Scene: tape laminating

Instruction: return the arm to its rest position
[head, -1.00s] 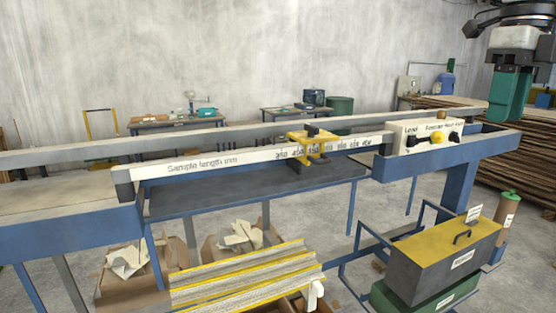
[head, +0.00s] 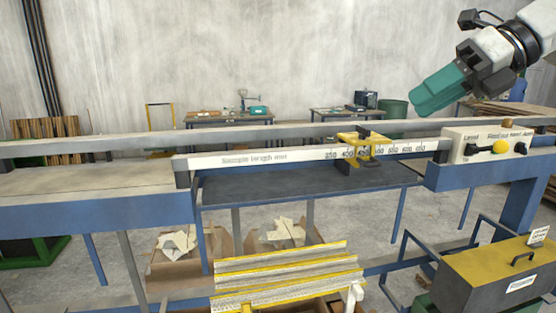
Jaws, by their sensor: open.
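My gripper (head: 425,97) is at the upper right of the head view, raised above the bench and clear of it. Its green fingers point to the lower left. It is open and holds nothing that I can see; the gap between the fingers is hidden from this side. My arm enters from the upper right edge.
The blue-framed bench (head: 85,218) carries a white length scale (head: 265,159) with a yellow sliding stop (head: 362,144). A control box (head: 490,146) with knobs sits at right. Below are a striped yellow rack (head: 288,277) and a yellow-topped case (head: 490,275). Free air surrounds the gripper.

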